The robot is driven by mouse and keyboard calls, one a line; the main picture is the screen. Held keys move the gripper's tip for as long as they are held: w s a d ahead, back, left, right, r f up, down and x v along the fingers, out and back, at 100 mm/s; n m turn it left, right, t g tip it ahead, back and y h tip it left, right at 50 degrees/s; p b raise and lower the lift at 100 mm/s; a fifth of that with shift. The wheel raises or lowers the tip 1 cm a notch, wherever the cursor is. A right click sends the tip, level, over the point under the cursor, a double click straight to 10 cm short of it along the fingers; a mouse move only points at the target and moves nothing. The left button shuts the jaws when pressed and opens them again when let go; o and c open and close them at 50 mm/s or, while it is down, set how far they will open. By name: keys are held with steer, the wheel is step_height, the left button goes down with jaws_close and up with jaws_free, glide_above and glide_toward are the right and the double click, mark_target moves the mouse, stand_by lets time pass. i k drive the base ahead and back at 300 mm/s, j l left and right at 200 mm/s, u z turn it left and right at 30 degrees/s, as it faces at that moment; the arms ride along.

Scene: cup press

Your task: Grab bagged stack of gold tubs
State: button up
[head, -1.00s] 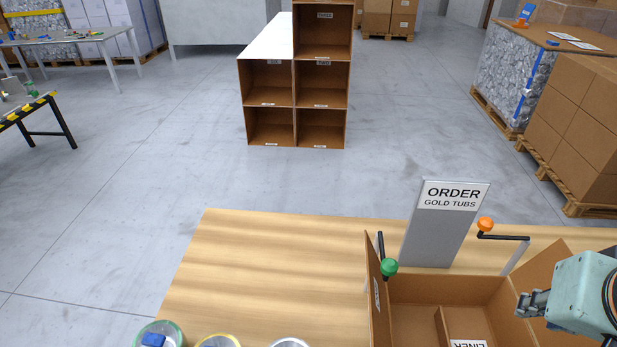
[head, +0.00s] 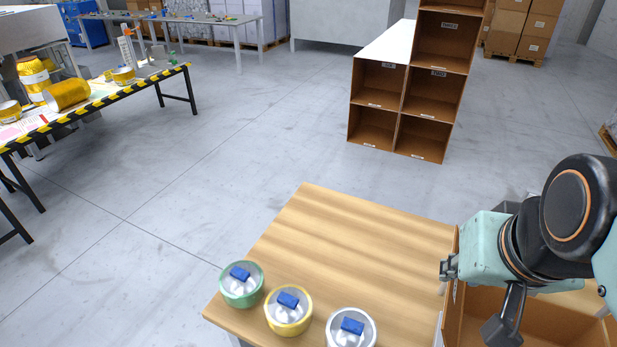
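Three round stacks stand in a row along the near edge of the wooden table, seen from above, each with clear film and a blue clip on top. The middle one has a gold-yellow rim and is the bagged stack of gold tubs (head: 288,313). A green-rimmed stack (head: 241,286) is to its left and a white or silver-rimmed one (head: 350,330) to its right, cut by the bottom edge. My gripper (head: 447,269) points left, above and to the right of the stacks, clear of all three. Its fingers are small and seen side-on, so their opening is unclear.
The wooden table (head: 365,240) is bare between the stacks and my gripper. An open cardboard box (head: 480,325) lies under my arm at right. A striped-edge table (head: 95,97) with gold items is far left; brown shelving (head: 375,125) stands behind.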

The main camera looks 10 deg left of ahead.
mark_target(288, 307)
steer(key=l+u, duration=0.15)
steer(key=u, duration=1.25)
steer(key=k+j, duration=0.05)
